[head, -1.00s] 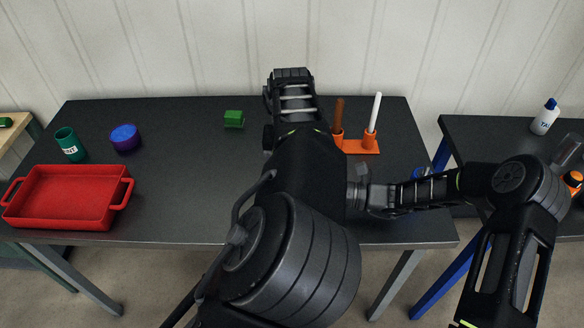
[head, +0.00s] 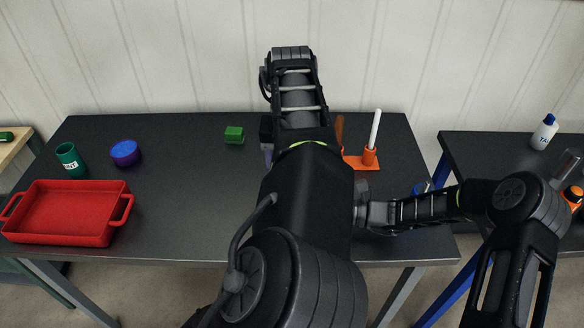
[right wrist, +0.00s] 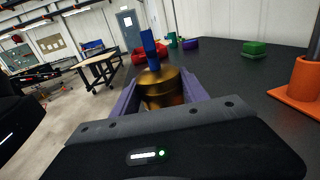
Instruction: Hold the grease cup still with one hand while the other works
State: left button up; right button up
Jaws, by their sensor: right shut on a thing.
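A brass grease cup (right wrist: 161,92) sits between the purple fingers of my right gripper (right wrist: 160,80), which is shut on it in the right wrist view. A blue stick or handle (right wrist: 149,46) rises from the cup's top, leaning slightly; its lower end is hidden. In the head view my left arm covers the cup and my right fingers. A pale purple bit of my left gripper (head: 267,152) shows at the left side of that arm; the rest is hidden, so its opening is unclear.
An orange holder (head: 361,163) carries a white stick (head: 375,129) and a brown one (head: 339,128). The table's left-centre is clear.

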jog(key=o, duration=1.6)
jog(key=shift+d, duration=0.1)
jog(key=d, duration=0.4)
jog(key=s+d, duration=0.1)
jog(key=d, duration=0.6)
jog(key=shift+s+d, duration=0.35)
jog(key=shift+s, duration=0.05)
